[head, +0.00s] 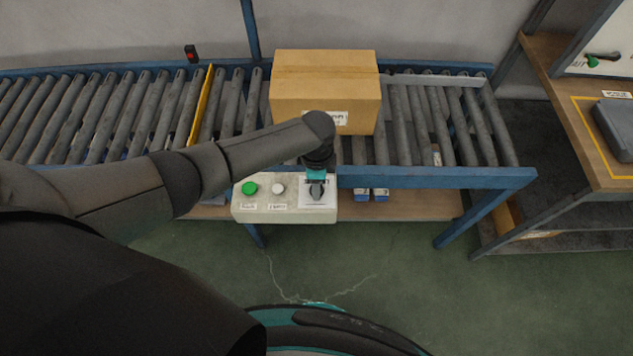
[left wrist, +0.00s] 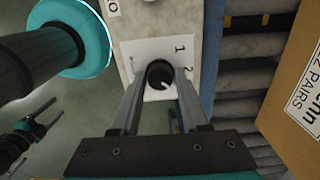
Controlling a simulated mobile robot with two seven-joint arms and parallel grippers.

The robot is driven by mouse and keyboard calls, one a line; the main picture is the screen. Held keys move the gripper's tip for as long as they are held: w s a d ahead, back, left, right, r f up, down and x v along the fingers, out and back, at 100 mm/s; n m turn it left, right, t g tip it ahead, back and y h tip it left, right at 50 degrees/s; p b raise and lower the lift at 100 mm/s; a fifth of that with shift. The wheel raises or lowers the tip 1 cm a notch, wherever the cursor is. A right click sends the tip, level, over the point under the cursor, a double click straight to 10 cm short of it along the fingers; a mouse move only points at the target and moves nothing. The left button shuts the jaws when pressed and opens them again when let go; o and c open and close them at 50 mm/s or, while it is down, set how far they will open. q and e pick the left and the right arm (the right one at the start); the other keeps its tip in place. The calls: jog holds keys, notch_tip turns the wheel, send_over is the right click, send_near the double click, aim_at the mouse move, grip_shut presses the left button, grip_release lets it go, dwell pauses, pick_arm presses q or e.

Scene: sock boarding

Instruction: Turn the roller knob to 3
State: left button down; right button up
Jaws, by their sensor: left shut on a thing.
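The roller knob is a round dark knob (left wrist: 160,76) with a pale pointer line, on a white dial plate (left wrist: 150,50) printed with 1 and 2. No 3 shows in the left wrist view. The pointer slants to the lower right, below the 2. My left gripper (left wrist: 155,80) is shut on the knob, one finger on each side. In the head view my left gripper (head: 316,190) reaches down onto the right end of the control box (head: 270,212) and hides the knob. What looks like my right gripper (left wrist: 52,112) is small at the left wrist view's lower left, fingers apart, empty.
A green button (head: 249,188) and a white button (head: 278,189) sit left of the dial. A cardboard box (head: 325,85) stands on the roller conveyor (head: 440,115) just behind. A yellow bar (head: 201,105) crosses the rollers. The floor in front is clear.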

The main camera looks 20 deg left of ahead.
pick_arm(q)
jog(key=shift+c, duration=2.1)
grip_release()
jog(key=shift+r, duration=0.1)
notch_tip(320, 180, up, 15)
jog(key=p, duration=0.4)
